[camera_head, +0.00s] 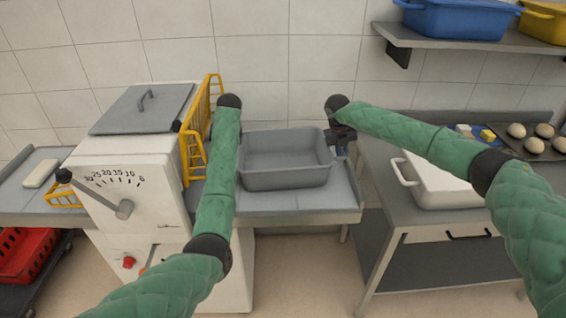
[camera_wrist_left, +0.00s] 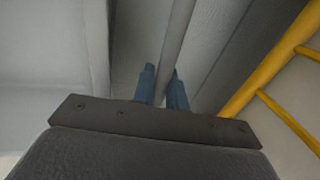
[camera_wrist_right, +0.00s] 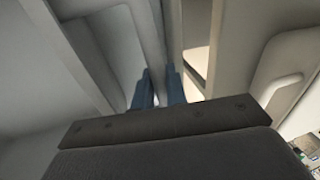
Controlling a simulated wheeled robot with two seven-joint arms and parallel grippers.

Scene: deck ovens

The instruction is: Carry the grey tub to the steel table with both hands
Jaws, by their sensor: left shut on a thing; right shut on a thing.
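The grey tub (camera_head: 285,178) is empty and sits on, or just above, the grey side table of the white machine; I cannot tell whether it touches. My left gripper is hidden behind my arm in the head view; in the left wrist view its blue fingers (camera_wrist_left: 163,86) are shut on the tub's rim (camera_wrist_left: 178,40). My right gripper (camera_head: 338,146) is at the tub's right end; in the right wrist view its fingers (camera_wrist_right: 157,88) are shut on the rim there. The steel table (camera_head: 384,224) stands just right of the side table.
A white tub (camera_head: 440,188) and a dark tray (camera_head: 520,150) of dough balls stand on the steel table. A yellow guard (camera_head: 195,135) and the white machine (camera_head: 125,180) are close to the left. A shelf (camera_head: 460,38) with blue and yellow tubs hangs above.

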